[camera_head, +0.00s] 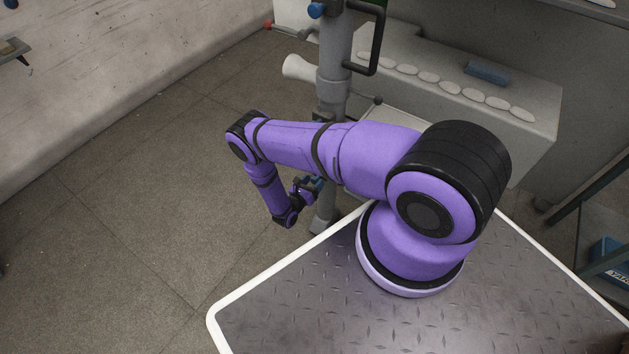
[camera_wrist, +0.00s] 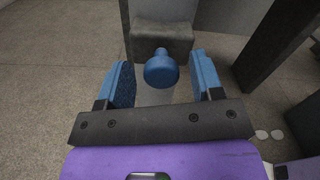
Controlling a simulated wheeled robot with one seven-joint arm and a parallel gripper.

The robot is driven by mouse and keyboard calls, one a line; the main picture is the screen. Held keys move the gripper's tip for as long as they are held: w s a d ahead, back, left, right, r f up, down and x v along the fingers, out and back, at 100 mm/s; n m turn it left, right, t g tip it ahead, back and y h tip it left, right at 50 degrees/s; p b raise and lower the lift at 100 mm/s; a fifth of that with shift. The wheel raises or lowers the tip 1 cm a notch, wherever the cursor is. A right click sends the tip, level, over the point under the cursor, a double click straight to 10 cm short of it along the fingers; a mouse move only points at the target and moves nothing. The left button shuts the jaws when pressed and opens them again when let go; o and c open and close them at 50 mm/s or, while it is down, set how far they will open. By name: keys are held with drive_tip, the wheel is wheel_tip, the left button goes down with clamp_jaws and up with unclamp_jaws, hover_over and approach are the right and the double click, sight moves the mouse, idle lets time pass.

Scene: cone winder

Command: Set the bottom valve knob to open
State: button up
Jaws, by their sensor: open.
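The bottom valve knob (camera_wrist: 161,72) is a rounded blue cap with a smaller round nub pointing away from the camera. It shows in the middle of the wrist view. My gripper (camera_wrist: 160,60) is open, with one blue finger pad on each side of the knob and a visible gap on both sides. In the head view my gripper (camera_head: 311,187) is low beside the grey post (camera_head: 334,60). There I cannot tell the bottom knob from the blue finger pads.
Another blue knob (camera_head: 316,10) is high on the post, near a black handle (camera_head: 377,40). A white cone (camera_head: 298,68) sticks out left of the post. A grey machine bench (camera_head: 450,75) with several white discs stands behind. The floor to the left is clear.

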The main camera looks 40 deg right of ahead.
drive_tip(key=shift+w+d, duration=0.2)
drive_tip(key=shift+d, duration=0.4)
clamp_jaws()
drive_tip(key=shift+v, duration=2.2)
unclamp_jaws()
drive_tip(key=shift+a, duration=0.1)
drive_tip(key=v, duration=1.1)
